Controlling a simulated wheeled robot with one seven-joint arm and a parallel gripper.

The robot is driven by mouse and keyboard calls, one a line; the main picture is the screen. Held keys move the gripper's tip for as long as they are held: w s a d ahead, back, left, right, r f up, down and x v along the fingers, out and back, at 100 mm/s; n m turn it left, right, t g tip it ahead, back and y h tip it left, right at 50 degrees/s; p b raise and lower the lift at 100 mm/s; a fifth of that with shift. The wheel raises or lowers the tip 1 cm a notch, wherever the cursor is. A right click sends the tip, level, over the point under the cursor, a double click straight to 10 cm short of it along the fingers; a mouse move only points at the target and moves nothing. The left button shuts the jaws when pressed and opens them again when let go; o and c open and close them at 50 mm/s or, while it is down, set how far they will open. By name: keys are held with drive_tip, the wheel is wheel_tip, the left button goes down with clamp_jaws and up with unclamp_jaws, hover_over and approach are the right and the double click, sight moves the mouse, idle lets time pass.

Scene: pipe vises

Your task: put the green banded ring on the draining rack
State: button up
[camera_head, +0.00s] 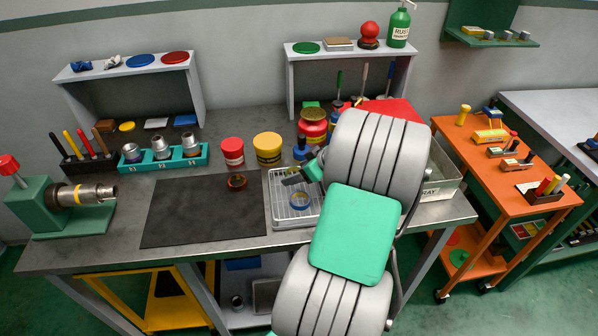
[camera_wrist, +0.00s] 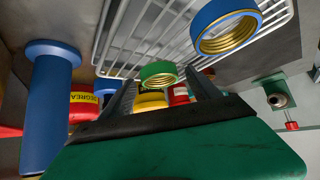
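The green banded ring (camera_wrist: 158,73) with a brass inside shows in the wrist view between the tips of my dark fingers. My gripper (camera_wrist: 160,82) appears shut on it, one finger at each side; the exact contact is hard to see. The draining rack (camera_head: 280,212) is a pale wire tray on the bench, also in the wrist view (camera_wrist: 150,28). In the head view my gripper (camera_head: 287,181) is over the rack's back left part, and the green ring is hidden there. A blue banded ring (camera_head: 300,201) sits on the rack and shows large in the wrist view (camera_wrist: 226,27).
A dark mat (camera_head: 195,215) with a brown-red ring (camera_head: 237,182) lies left of the rack. Red (camera_head: 232,152) and yellow (camera_head: 267,149) cans stand behind. A blue bottle (camera_head: 301,149) stands close behind my gripper. A grey bin (camera_head: 440,185) is at right. The rack's front is clear.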

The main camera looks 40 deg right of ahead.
drive_tip(key=shift+s+r, duration=0.1)
drive_tip(key=shift+r, duration=0.15)
drive_tip(key=v, duration=1.2)
drive_tip(key=w+a+g, duration=0.2)
drive_tip(key=w+a, duration=0.1)
drive_tip(key=a, duration=0.5)
drive_tip(key=w+a+g, duration=0.1)
drive_tip(key=w+a, duration=0.3)
drive_tip(key=a, duration=0.4)
drive_tip(key=s+a+f+m+g+h, duration=0.1)
drive_tip(key=s+a, duration=0.3)
drive_tip(key=a, duration=0.5)
drive_tip(key=s+a+f+m+g, duration=0.1)
drive_tip(key=s+a, duration=0.4)
drive_tip(key=a, duration=0.3)
drive_tip(key=shift+a+h+b, duration=0.3)
drive_tip(key=shift+a+h, duration=0.1)
drive_tip(key=shift+d+f, duration=0.1)
drive_tip(key=shift+f, duration=0.05)
